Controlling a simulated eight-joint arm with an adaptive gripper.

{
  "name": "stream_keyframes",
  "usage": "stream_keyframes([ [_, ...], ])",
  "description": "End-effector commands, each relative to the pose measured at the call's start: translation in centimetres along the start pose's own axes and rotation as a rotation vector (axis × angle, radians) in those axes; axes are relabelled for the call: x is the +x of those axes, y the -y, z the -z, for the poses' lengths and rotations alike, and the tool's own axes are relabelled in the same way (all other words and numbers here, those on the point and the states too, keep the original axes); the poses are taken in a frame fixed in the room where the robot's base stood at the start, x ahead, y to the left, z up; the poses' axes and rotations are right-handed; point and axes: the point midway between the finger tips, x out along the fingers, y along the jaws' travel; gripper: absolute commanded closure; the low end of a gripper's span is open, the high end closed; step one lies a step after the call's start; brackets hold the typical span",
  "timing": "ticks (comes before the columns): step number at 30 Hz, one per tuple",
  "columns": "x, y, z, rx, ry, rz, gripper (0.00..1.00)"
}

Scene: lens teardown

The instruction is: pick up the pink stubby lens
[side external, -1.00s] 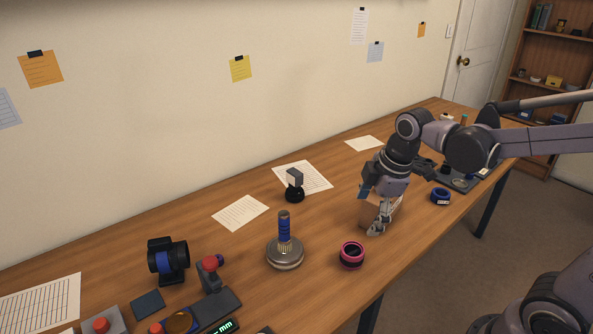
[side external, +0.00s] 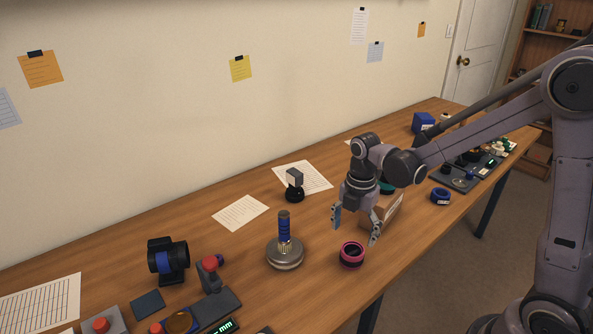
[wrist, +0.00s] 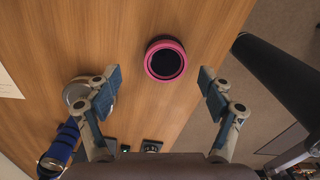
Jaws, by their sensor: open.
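The pink stubby lens (side external: 351,255) is a short black cylinder with a pink rim. It stands on the wooden table near its front edge. In the wrist view the pink lens (wrist: 165,60) shows from above, ahead of the fingertips and between their lines. My gripper (side external: 354,226) is open and empty, with its fingers pointing down above the table, behind and above the lens. In the wrist view my gripper (wrist: 161,82) has its two fingers spread wide apart. Nothing hides the lens.
A round metal base with a blue-wrapped post (side external: 284,249) stands left of the lens. A blue ring (side external: 440,197) lies farther right. The table's front edge is close to the lens.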

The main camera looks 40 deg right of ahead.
Motion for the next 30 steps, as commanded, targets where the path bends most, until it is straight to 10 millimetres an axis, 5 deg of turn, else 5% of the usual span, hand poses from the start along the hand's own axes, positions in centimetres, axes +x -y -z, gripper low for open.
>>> stream_keyframes([
  [19, 5.4, 0.8, 1.1, 0.001, 0.000, -0.001, 0.19],
  [29, 6.0, 0.8, 1.1, 0.001, 0.000, -0.001, 0.19],
  [30, 6.0, 0.8, 1.1, 0.002, 0.000, -0.001, 0.25],
])
